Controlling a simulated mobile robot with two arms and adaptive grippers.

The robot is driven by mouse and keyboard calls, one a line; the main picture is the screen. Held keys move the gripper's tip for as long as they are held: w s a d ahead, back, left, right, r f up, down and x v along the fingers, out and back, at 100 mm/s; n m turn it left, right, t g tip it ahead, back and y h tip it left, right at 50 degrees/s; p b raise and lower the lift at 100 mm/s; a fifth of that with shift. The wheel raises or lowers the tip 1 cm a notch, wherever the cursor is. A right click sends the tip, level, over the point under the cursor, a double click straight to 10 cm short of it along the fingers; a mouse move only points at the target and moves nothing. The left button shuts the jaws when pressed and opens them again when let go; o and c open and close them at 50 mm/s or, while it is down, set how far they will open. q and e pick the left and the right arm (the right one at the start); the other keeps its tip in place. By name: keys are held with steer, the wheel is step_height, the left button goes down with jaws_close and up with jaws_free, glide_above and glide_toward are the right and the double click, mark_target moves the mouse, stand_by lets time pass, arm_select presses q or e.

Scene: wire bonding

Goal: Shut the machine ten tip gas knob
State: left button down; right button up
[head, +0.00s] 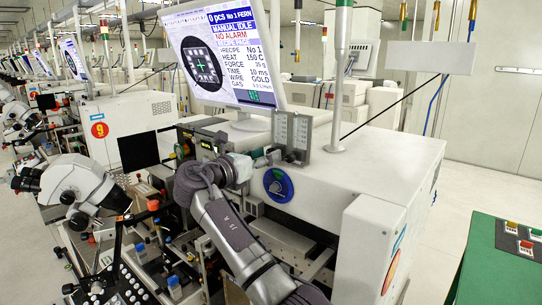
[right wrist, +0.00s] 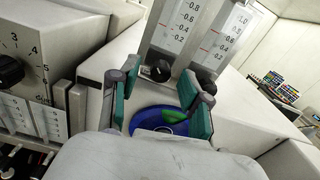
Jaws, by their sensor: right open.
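The nearest machine (head: 375,150) carries a flow meter panel (head: 291,132) with two gauges. In the right wrist view its two scaled tubes show, with a left black knob (right wrist: 160,71) and a right black knob (right wrist: 204,82) at their feet. I cannot read which is tip gas or how far either is turned. My right gripper (right wrist: 160,84) is open and empty, its green-padded fingers spread below the gauges. The left knob appears between the fingertips; contact cannot be told. The right finger partly overlaps the right knob. In the head view the gripper (head: 262,160) is just left of the panel.
A monitor (head: 222,55) stands above. A white microscope (head: 75,188) is at the left, beside machine 9 (head: 99,130). A green table (head: 490,265) is at the lower right, with clear floor between.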

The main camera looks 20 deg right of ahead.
steer(key=shift+s+a+r, duration=0.1)
steer(key=shift+a, duration=0.05)
steer(key=shift+c, duration=0.5)
jaws_close()
steer(key=shift+m, duration=2.1)
steer(key=shift+o, duration=0.5)
jaws_free()
steer(key=v, duration=0.7)
